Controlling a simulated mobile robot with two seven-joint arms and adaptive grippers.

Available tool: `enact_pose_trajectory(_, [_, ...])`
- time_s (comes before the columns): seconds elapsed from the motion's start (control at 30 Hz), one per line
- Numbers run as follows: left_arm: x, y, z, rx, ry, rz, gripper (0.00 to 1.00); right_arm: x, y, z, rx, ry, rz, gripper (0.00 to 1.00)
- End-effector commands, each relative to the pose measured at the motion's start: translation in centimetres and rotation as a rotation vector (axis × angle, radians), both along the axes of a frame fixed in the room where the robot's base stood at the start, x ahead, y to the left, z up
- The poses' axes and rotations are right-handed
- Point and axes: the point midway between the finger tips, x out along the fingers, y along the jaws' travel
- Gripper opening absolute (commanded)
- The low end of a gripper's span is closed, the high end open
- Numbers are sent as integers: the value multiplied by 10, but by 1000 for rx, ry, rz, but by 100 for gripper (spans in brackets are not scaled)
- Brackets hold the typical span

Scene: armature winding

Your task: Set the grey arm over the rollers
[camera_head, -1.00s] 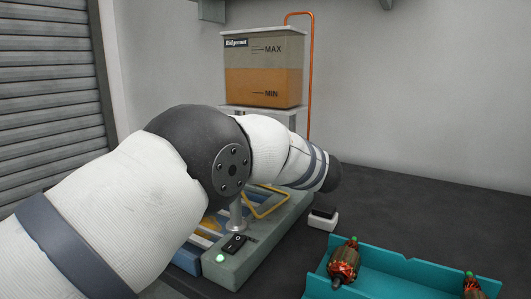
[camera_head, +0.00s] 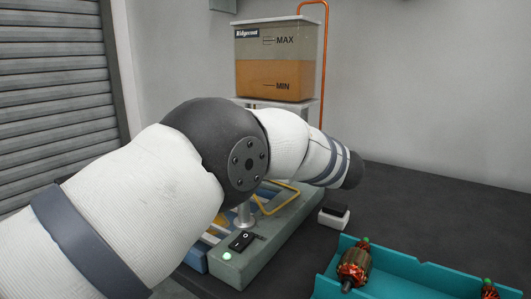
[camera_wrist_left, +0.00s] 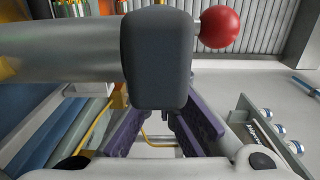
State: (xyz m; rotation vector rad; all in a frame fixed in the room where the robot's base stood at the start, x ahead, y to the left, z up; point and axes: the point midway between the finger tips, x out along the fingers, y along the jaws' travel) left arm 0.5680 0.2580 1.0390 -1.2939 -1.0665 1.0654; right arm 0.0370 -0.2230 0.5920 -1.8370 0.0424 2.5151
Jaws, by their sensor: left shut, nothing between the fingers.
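The grey arm, a thick grey bar (camera_wrist_left: 60,60) ending in a dark grey block (camera_wrist_left: 157,60) with a red ball (camera_wrist_left: 219,27), crosses the upper left wrist view, close to the camera. My left gripper (camera_wrist_left: 163,122) is shut and empty; its purple fingers reach up beneath the block, which partly hides their tips. I cannot tell whether they touch it. In the head view, my left arm covers much of the machine (camera_head: 265,245), and the gripper is hidden behind it. The rollers cannot be made out. My right gripper is not in view.
The machine base carries a black switch (camera_head: 241,241), a green lamp (camera_head: 227,256) and a yellow wire frame (camera_head: 280,204). A teal tray (camera_head: 425,277) with copper-wound armatures (camera_head: 354,265) lies at right. A small black-and-white block (camera_head: 333,217) and a tank (camera_head: 275,65) stand behind.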

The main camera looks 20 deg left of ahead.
Motion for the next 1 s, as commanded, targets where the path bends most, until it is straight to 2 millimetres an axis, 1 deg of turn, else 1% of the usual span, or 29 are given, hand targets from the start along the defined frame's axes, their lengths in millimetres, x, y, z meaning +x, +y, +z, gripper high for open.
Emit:
enact_pose_trajectory(0.03, [-1, -10, -1, -2, 0, -4, 0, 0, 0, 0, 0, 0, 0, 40])
enact_pose_trajectory(0.1, [-4, -24, -1, -1, 0, -4, 0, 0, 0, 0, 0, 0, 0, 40])
enact_pose_trajectory(0.2, [-8, -41, -1, -2, -1, -3, 0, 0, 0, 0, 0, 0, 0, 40])
enact_pose_trajectory(0.3, [-10, -53, 0, -1, 0, -2, 0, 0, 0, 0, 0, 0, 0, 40])
enact_pose_trajectory(0.4, [-12, -59, 0, -2, 0, 0, 0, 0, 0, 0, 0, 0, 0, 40])
enact_pose_trajectory(0.87, [-12, -60, 0, -1, -5, 0, 0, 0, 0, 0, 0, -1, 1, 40])
enact_pose_trajectory(0.93, [-9, -55, 4, 2, -68, -4, 0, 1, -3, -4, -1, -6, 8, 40])
enact_pose_trajectory(0.97, [-6, -51, 7, 3, -125, -9, 0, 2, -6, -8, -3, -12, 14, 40])
enact_pose_trajectory(1.0, [-2, -44, 13, 6, -230, -19, 0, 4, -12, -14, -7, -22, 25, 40])
